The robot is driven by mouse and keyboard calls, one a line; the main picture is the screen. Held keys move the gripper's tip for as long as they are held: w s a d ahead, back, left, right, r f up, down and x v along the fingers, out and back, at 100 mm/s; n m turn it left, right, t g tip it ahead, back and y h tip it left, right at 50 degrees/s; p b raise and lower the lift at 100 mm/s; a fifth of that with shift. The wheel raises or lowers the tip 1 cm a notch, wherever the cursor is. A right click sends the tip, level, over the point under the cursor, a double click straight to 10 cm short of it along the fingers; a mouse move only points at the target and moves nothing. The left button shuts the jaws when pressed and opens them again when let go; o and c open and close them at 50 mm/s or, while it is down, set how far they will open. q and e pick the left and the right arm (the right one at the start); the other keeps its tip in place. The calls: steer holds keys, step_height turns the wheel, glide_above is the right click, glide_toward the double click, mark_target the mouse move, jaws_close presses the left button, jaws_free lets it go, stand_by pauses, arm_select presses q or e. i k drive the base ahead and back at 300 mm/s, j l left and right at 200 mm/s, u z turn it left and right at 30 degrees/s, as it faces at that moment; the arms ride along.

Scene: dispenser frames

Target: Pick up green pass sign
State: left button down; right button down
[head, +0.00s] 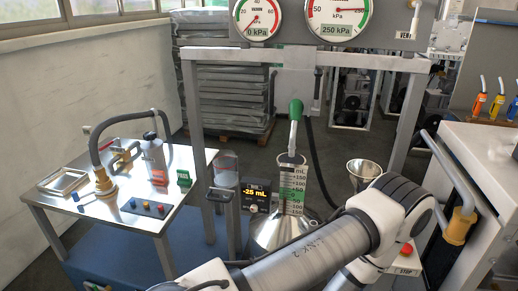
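The green pass sign (183,178) looks like the small green upright plate near the right edge of the metal side table (90,222). Any lettering on it is too small to read. A similar red sign (159,177) stands just to its left, in front of a grey metal canister. Neither of my grippers can be made out in the head view. A thick grey and white link of my arm crosses the lower middle and right, with no fingertips visible.
A button box (147,208), a hose with a tan fitting (104,182) and a small tray (63,183) share the side table. A dispenser frame (192,100) with a graduated cylinder (292,185) and metal funnel (365,172) stands right of it. A white cabinet (490,160) is at right.

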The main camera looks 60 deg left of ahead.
mark_target(183, 176)
steer(key=u, duration=2.6)
